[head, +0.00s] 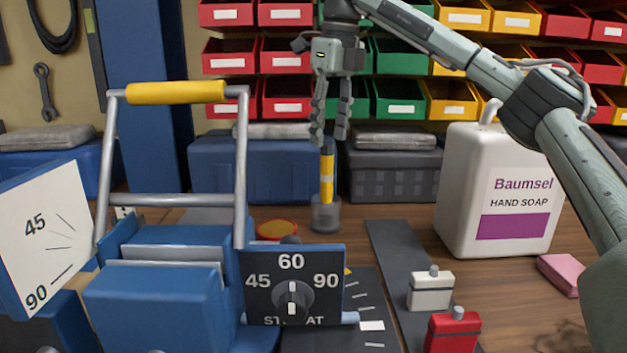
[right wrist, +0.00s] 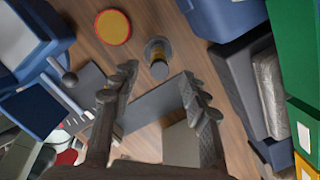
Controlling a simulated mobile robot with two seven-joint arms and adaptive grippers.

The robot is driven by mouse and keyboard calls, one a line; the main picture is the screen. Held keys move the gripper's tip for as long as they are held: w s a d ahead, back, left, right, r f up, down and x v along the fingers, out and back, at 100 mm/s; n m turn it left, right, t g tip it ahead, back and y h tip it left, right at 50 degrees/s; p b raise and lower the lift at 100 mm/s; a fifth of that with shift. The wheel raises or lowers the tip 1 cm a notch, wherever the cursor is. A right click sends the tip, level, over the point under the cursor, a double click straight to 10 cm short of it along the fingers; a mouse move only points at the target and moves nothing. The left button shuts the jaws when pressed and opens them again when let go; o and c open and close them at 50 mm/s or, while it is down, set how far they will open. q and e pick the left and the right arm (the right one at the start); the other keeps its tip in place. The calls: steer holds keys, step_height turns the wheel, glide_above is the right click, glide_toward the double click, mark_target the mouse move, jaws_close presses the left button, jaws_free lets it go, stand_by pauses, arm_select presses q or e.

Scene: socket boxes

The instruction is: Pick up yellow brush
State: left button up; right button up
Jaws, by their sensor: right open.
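The yellow brush (head: 327,175) stands upright in a grey round holder (head: 326,215) on the wooden table, in the middle of the head view. Its dark tip points up. My right gripper (head: 331,138) hangs above it, fingers pointing down, open, with the fingertips close to the brush's top. In the right wrist view the brush (right wrist: 159,68) shows from above in its holder, beyond the two spread fingers of the gripper (right wrist: 158,82). I cannot tell whether a finger touches it. My left gripper is not in view.
A blue machine with a silver frame and yellow handle (head: 176,92) stands at left, with a dial panel (head: 291,285). A white soap bottle (head: 497,190) stands at right. Blue (head: 240,170) and dark grey boxes (head: 392,170) stand behind. A red-rimmed orange disc (head: 277,229) lies near the holder.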

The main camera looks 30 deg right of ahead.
mark_target(325, 165)
steer(key=f, duration=0.7)
steer(key=shift+w+a+f, duration=0.15)
steer(key=shift+w+f, duration=0.15)
steer(key=shift+w, duration=0.1)
steer(key=shift+c, duration=0.2)
jaws_close()
